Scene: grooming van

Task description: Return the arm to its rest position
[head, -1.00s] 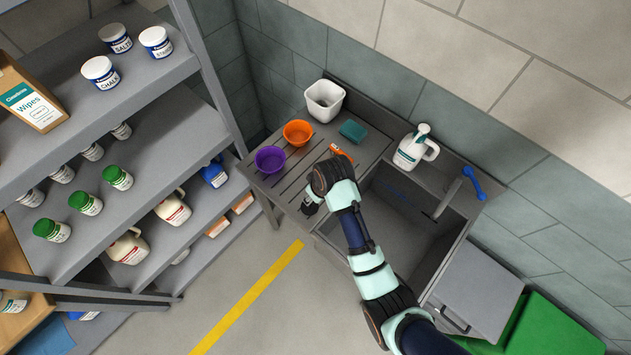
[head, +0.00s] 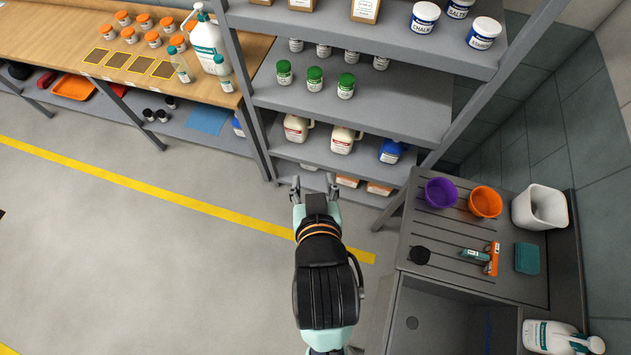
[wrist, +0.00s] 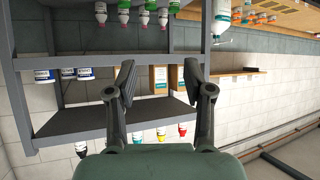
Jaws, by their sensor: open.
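My gripper (head: 315,188) is open and empty, with its two fingers spread apart. In the head view it is out over the grey floor, in front of the shelf rack (head: 345,100) and to the left of the sink unit. In the wrist view the open fingers (wrist: 158,85) show with nothing between them, and the shelves appear upside down beyond. My arm extends from the bottom of the head view up to the gripper.
The sink drainboard (head: 450,262) carries a purple bowl (head: 440,193), an orange bowl (head: 485,202), a white bin (head: 540,208) and a teal sponge (head: 527,258). A wooden bench (head: 60,40) with jars stands at the upper left. Open floor (head: 150,260) lies left of my arm.

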